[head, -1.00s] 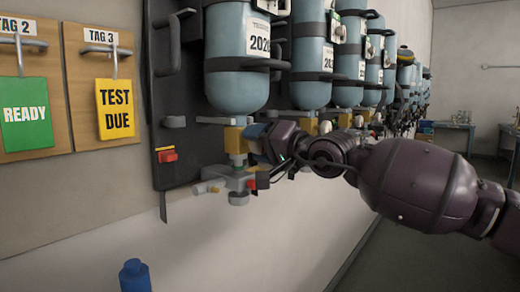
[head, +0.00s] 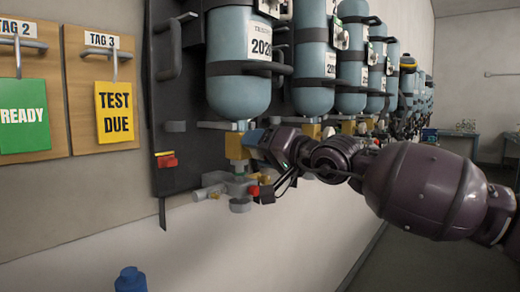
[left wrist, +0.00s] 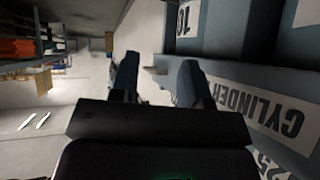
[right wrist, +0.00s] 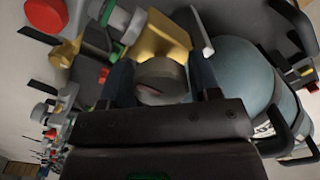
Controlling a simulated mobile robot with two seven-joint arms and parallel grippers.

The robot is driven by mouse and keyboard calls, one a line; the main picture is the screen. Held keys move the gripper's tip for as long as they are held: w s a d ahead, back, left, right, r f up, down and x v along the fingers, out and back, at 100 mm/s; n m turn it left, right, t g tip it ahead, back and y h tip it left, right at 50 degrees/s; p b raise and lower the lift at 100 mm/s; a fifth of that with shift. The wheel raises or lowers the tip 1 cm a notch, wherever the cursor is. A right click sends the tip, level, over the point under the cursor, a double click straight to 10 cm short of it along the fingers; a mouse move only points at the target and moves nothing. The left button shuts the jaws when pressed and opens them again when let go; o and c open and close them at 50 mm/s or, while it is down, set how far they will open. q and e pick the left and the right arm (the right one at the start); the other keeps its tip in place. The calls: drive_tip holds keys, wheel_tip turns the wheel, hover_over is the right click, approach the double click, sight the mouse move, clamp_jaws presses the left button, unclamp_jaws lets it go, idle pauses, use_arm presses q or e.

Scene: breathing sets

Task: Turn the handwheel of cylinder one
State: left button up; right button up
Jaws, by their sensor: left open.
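Cylinder one looks to be the nearest blue-grey cylinder (head: 238,90) on the dark wall rack in the head view. Its brass valve (head: 236,147) is underneath, with a grey fitting (head: 215,186) below. My right gripper (head: 258,148) is at this valve, coming from the right. In the right wrist view, the grey round handwheel (right wrist: 160,80) sits between the fingers of my right gripper (right wrist: 162,85), which appear to press on both sides. The yellow valve body (right wrist: 158,38) is just beyond.
More cylinders (head: 314,65) line the wall to the right. A red knob (head: 253,190) sits close to my right gripper. A red and yellow switch (head: 166,160) is on the rack's lower left. Tag boards (head: 100,90) hang left.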

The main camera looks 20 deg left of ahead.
use_arm(q)
drive_tip(key=shift+s+a+f, duration=0.1)
drive_tip(key=shift+s+f, duration=0.1)
drive_tip(key=shift+s, duration=0.1)
use_arm(e)
drive_tip(key=o, duration=0.3)
drive_tip(key=shift+s+d, duration=0.1)
drive_tip(key=shift+d, duration=0.2)
use_arm(q)
drive_tip(key=shift+w+r+p, duration=0.1)
drive_tip(key=shift+r+p, duration=0.45)
use_arm(e)
drive_tip(key=v, duration=1)
drive_tip(key=shift+d, duration=0.1)
